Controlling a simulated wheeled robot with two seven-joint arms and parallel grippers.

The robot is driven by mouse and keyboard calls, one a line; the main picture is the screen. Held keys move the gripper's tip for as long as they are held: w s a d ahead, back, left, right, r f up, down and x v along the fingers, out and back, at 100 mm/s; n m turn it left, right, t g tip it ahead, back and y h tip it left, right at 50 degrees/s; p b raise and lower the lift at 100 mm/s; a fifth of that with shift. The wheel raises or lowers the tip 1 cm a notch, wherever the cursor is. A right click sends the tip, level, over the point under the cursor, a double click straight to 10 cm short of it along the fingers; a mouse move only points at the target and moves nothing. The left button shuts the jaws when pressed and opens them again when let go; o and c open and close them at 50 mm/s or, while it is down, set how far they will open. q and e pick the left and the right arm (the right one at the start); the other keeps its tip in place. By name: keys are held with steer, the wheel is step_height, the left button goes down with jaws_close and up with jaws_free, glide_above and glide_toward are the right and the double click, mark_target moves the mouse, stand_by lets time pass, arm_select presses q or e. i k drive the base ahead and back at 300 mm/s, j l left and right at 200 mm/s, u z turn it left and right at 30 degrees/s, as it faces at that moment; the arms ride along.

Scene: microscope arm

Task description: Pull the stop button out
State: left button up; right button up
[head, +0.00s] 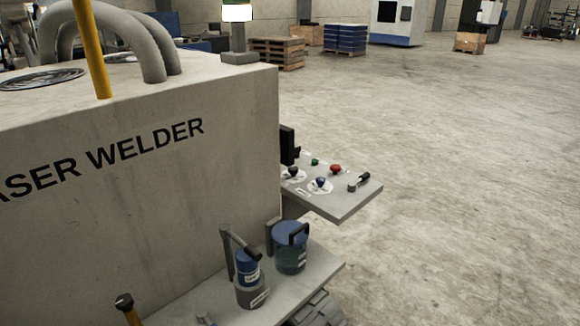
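The red stop button (336,169) sits on a small grey control panel (345,203) that juts out from the right side of the laser welder. I cannot tell from here whether the button is pressed in or out. A green button (315,162), a blue knob (320,182), a dark knob (293,172) and a lever with a black grip (360,182) share the panel. Neither of my grippers shows in the head view.
The large grey laser welder housing (140,200) fills the left. Below the panel, a shelf (200,300) carries a blue-and-grey container (251,285) and a blue-lidded jar (291,252). Open concrete floor (470,180) lies to the right. Pallets (277,53) stand far back.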

mark_target(335, 168)
steer(key=u, duration=0.4)
steer(key=l+u, duration=0.35)
steer(key=i+l+u, duration=0.1)
steer(key=l+u, duration=0.35)
steer(key=l, duration=0.75)
steer(key=k+l+u, duration=0.15)
steer(key=l, duration=0.8)
steer(key=i, duration=0.05)
